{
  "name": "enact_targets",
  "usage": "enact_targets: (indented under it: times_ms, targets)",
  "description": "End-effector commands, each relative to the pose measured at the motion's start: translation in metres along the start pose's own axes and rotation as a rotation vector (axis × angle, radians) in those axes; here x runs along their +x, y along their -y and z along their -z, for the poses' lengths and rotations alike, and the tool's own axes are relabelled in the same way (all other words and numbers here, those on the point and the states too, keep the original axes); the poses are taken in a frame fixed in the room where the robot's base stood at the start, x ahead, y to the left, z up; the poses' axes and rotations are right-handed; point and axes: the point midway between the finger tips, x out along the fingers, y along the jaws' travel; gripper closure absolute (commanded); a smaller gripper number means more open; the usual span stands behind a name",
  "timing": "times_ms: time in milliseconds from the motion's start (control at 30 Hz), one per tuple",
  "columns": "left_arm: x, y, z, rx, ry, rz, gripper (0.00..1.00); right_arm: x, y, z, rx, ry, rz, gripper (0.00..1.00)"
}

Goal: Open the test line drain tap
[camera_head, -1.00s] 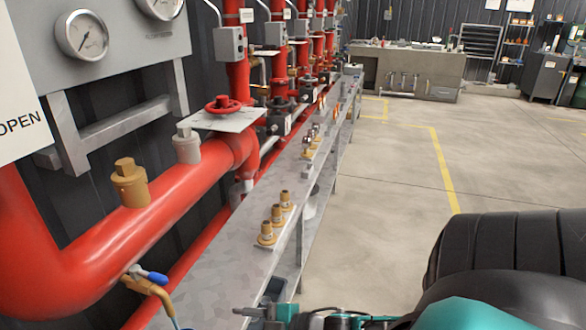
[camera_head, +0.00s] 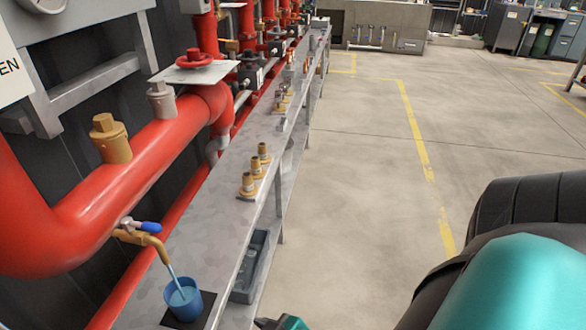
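The drain tap (camera_head: 143,238) is a small brass tap with a blue lever on the near end of the thick red pipe (camera_head: 125,175). Its lever lies pointing right, roughly along the spout. A pale blue stream runs from the spout down into a blue cup (camera_head: 186,308) on the bench. At the bottom edge a small dark and teal end shows, probably of my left gripper (camera_head: 268,323). It is right of the cup and well away from the tap; its fingers are mostly cut off. My other gripper is not seen.
A long grey metal bench (camera_head: 215,215) runs under the pipes, with several brass fittings (camera_head: 257,168) on it. A grey bin (camera_head: 250,268) sits on its lower level. A red handwheel (camera_head: 194,58) stands farther along. Open floor lies right of the bench.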

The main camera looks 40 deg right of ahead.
Motion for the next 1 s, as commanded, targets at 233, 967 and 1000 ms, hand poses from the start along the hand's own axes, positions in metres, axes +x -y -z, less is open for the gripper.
enact_targets:
  times_ms: [233, 967, 1000]
  targets:
    - [0.003, 0.000, -0.003, -0.001, -0.002, 0.001, 0.57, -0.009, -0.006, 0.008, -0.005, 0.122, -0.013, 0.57]
    - [0.009, -0.001, -0.011, -0.001, -0.002, 0.000, 0.57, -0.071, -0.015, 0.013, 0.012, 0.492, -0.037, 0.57]
    - [0.009, -0.001, -0.012, -0.001, -0.002, 0.000, 0.57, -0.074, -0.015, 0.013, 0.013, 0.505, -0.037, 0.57]
